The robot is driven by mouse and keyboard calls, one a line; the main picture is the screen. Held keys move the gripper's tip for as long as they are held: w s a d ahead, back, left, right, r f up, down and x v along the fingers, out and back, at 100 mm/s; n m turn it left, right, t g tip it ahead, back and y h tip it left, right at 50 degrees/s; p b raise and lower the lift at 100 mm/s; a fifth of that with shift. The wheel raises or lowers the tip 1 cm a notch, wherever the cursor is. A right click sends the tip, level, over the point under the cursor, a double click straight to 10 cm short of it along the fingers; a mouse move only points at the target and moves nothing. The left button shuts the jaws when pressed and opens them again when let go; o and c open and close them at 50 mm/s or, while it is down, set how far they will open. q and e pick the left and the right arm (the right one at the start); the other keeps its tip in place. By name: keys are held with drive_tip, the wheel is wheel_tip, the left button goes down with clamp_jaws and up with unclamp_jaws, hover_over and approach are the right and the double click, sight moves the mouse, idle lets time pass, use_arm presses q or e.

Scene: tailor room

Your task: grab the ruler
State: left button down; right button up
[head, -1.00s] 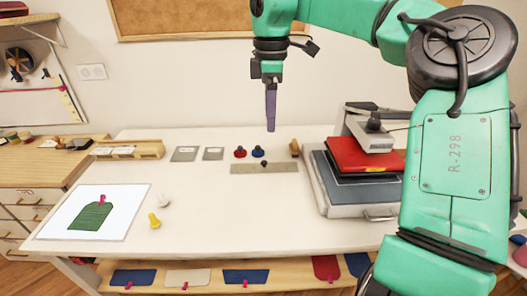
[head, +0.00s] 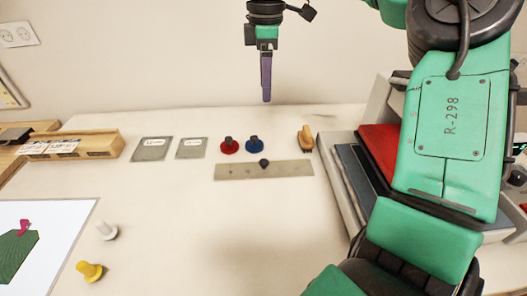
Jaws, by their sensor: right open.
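The ruler (head: 290,170) is a flat grey metal strip lying on the white table, with a small dark knob (head: 264,162) on its middle. My right gripper (head: 266,97) hangs above and behind the ruler, pointing down. Its purple fingers are seen edge-on, and nothing shows between or under them. The gripper is apart from the ruler. My left gripper is not in view.
Just behind the ruler stand a red knobbed piece (head: 229,146), a blue one (head: 254,144) and a wooden piece (head: 305,138). Two grey plates (head: 152,149) lie to the left. A heat press (head: 345,190) stands at right, partly behind my arm.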

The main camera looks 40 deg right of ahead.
drive_tip(key=b, duration=0.8)
hover_over(264, 161)
wheel_tip(264, 161, down, 10)
wheel_tip(264, 161, down, 14)
drive_tip(key=shift+s+a+r+p, duration=0.1)
drive_tip(key=shift+p, duration=0.8)
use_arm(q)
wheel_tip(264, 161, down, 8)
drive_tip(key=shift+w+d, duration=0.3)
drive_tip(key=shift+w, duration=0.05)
use_arm(e)
clamp_jaws()
